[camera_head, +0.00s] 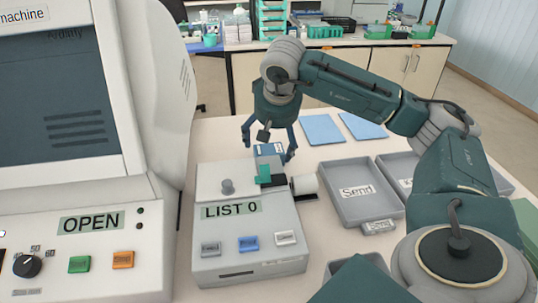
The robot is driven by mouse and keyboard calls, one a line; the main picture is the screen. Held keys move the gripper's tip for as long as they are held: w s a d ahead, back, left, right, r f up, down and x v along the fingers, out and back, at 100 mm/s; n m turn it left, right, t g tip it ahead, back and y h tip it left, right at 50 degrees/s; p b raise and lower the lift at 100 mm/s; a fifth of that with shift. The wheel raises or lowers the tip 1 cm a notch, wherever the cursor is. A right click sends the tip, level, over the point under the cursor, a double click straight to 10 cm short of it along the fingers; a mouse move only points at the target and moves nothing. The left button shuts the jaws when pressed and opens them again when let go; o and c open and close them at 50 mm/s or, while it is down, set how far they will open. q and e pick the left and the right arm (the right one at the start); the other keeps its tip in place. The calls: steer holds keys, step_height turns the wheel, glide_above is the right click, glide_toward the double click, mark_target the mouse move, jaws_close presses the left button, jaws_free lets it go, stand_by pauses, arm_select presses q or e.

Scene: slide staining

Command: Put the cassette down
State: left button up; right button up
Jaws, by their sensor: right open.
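My right gripper (268,149) hangs down over the back of the grey device labelled "LIST 0" (207,254), with its two fingers spread apart. A small blue piece (268,150) shows between and behind the fingers; I cannot tell whether it is a cassette or something lying on the table. A small teal piece (264,171) sits upright at a black part on top of the device, just below the gripper. No cassette can be named for sure. My left gripper is out of view.
A big white machine with an "OPEN" label (91,222) fills the left. A grey tray marked "Send" (340,208) lies right of the device, with another tray beside it. Two blue sheets (321,130) (362,126) lie behind. A bench (350,42) stands at the back.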

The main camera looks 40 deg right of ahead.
mark_target(269, 151)
steer(key=x, duration=0.1)
steer(key=p+x, duration=0.1)
steer(key=x, duration=0.2)
steer(key=shift+s+a+f, duration=0.15)
steer(key=shift+a+f, duration=0.1)
steer(key=shift+f, duration=0.05)
steer(key=shift+d+f, duration=0.1)
steer(key=shift+f, duration=0.3)
steer(key=c, duration=1.6)
steer(key=shift+r, duration=0.1)
step_height(269, 151, up, 19)
steer(key=shift+w, duration=0.2)
steer(key=shift+r, duration=0.5)
